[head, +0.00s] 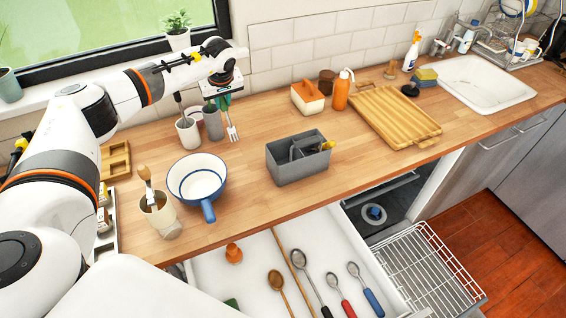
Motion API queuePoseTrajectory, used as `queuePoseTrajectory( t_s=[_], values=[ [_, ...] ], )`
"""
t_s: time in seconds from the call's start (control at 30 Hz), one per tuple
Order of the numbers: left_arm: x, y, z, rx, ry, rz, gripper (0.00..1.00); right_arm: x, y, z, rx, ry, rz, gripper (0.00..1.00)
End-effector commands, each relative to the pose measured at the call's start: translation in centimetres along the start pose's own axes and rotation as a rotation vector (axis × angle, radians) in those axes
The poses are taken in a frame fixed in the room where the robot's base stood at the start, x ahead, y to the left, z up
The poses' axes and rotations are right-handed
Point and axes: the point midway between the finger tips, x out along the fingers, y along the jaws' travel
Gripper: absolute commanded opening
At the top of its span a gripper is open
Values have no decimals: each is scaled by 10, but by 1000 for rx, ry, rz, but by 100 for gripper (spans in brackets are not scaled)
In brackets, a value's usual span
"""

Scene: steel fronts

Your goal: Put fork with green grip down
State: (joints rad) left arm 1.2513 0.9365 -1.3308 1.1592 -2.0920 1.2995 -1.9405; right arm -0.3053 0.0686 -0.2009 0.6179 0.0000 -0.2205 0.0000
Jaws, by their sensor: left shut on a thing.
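The fork with green grip (230,128) hangs tines down from my left gripper (222,98), which is shut on its green handle. The fork is just right of a grey cup (213,123) near the back wall. I cannot tell whether its tines touch the counter. A grey caddy (290,168) with compartments stands on the counter to the right, with a few utensils in it. My right gripper is not in view.
A white cup (188,134) holding a utensil stands left of the grey cup. A white pan with blue handle (197,178) sits in front. An open drawer (210,270) holds several spoons. The wooden counter (245,155) between fork and caddy is clear.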

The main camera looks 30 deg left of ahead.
Motion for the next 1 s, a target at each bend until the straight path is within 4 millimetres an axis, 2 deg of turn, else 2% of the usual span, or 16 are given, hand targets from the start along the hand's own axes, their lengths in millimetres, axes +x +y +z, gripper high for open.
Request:
queuePoseTrajectory(
  t_s=[0.17,0.27,0.37,0.5,0.73,0.9,1.0],
  values=[
    [1,-7,-11,27,1,-12,0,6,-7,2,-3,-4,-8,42],
    [1,-22,-34,89,2,-39,0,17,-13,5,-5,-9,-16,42],
    [-2,-41,-73,188,6,-79,0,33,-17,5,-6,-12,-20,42],
    [-13,-63,-142,356,10,-149,0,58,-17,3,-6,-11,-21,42],
    [-34,-73,-248,562,15,-235,0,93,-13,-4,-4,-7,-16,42],
    [-40,-70,-311,534,13,-223,0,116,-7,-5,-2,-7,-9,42],
    [-40,-69,-329,437,10,-182,0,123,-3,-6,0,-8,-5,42]
  ],
)
